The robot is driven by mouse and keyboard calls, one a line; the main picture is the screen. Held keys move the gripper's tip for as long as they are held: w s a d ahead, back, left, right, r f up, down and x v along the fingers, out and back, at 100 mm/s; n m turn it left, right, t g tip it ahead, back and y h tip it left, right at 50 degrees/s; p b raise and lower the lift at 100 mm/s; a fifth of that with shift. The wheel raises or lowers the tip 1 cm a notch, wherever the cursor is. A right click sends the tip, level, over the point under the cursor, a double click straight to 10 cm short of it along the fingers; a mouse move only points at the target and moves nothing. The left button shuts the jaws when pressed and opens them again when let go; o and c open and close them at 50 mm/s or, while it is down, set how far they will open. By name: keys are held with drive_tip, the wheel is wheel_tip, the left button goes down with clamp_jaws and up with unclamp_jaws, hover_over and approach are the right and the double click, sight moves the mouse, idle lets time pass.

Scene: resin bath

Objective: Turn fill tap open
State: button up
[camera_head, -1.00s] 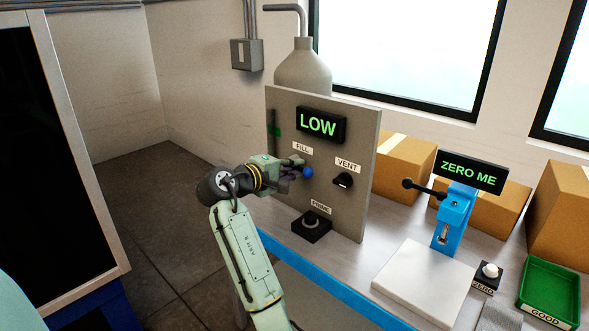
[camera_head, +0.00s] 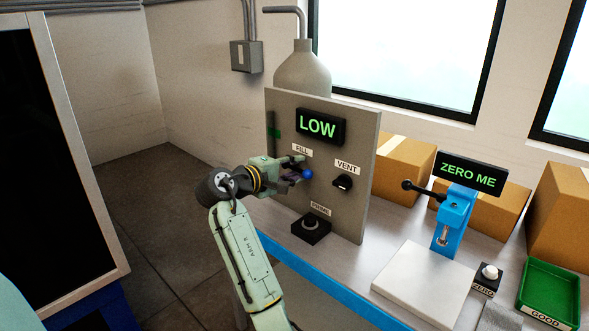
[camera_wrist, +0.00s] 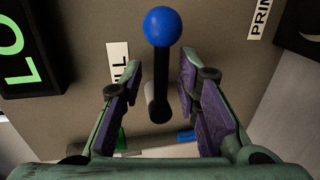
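The fill tap is a dark lever with a blue ball end (camera_wrist: 163,27), in front of the grey panel under the FILL label (camera_wrist: 119,62). In the head view the blue ball (camera_head: 307,174) shows just right of my fingertips, and the rest of the lever is hidden by my gripper (camera_head: 294,170). In the wrist view my gripper (camera_wrist: 153,82) is open, with one purple-padded finger on each side of the lever. Gaps show on both sides, so it does not look gripped. The panel display (camera_head: 318,125) reads LOW.
The black VENT knob (camera_head: 343,182) is right of the tap, and the PRIME button box (camera_head: 311,229) is below it. A blue fixture (camera_head: 453,218) with a black handle and ZERO ME display (camera_head: 471,172) stands further right. Cardboard boxes (camera_head: 402,167) stand behind.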

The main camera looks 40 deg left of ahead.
drive_tip(key=v, duration=1.2)
idle(0.4)
